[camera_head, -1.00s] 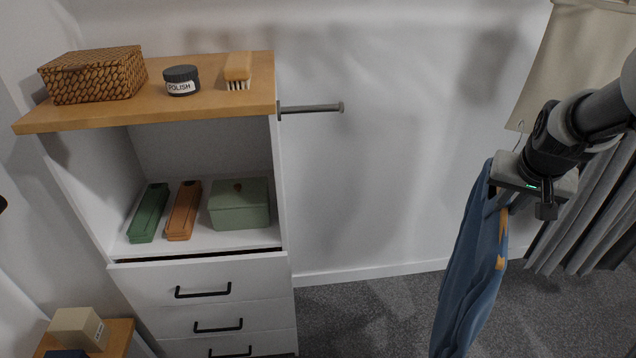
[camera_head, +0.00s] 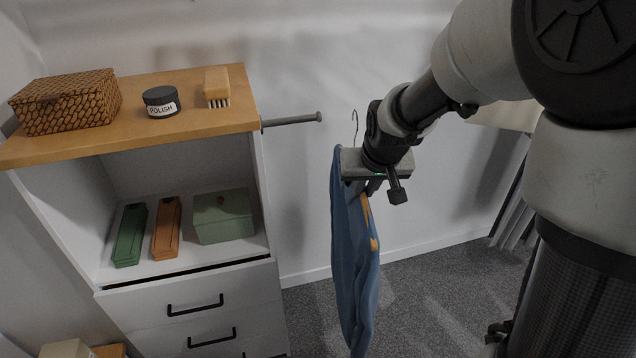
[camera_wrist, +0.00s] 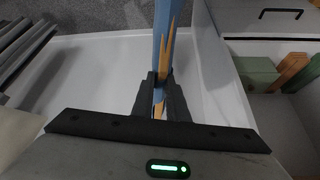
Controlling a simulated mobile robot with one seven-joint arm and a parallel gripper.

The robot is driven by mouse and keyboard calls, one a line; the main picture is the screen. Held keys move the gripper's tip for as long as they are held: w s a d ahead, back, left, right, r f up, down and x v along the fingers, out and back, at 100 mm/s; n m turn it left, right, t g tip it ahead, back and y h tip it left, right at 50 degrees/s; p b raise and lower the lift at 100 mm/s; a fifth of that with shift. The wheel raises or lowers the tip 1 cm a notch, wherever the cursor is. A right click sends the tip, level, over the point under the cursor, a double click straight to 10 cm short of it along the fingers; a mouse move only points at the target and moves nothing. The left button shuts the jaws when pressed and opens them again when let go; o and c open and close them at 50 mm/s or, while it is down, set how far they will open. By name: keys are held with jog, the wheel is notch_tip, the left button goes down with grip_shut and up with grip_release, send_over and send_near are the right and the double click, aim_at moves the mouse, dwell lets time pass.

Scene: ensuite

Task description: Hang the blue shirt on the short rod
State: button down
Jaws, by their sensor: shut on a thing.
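The blue shirt (camera_head: 352,265) hangs on a hanger below my gripper (camera_head: 374,186), with orange-tan wood showing along its right edge. The hanger's metal hook (camera_head: 355,124) rises just above the gripper. My gripper is shut on the shirt and its hanger; the wrist view shows the fingers (camera_wrist: 160,97) closed around the blue and wooden strip (camera_wrist: 164,50). The short rod (camera_head: 292,121) sticks out to the right from the cabinet's side, just under its top board. In the head view the hook is to the right of the rod's end and apart from it.
The cabinet top (camera_head: 190,120) holds a woven box (camera_head: 66,101), a polish tin (camera_head: 161,101) and a brush (camera_head: 216,86). The shelf holds a green case (camera_head: 130,234), an orange case (camera_head: 167,228) and a green box (camera_head: 222,217).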

jog(key=s+a+n+y+p, duration=0.1)
jog(key=a+n, duration=0.1)
jog(key=a, duration=0.8)
jog(key=shift+s+r+p, duration=0.35)
jog(key=shift+s, duration=0.05)
jog(key=shift+s+f+t+b, duration=0.1)
jog(key=shift+t+b, duration=0.2)
jog(key=shift+b, duration=1)
jog(key=w+a+f+b, duration=0.2)
jog(key=w+f+b, duration=0.1)
jog(key=w, duration=0.5)
jog(key=shift+w+a+f, duration=0.25)
jog(key=shift+w+f, duration=0.1)
jog(key=shift+f, duration=0.25)
jog(key=c, duration=1.7)
grip_release()
jog(key=shift+o, duration=0.2)
jog(key=shift+s, duration=0.1)
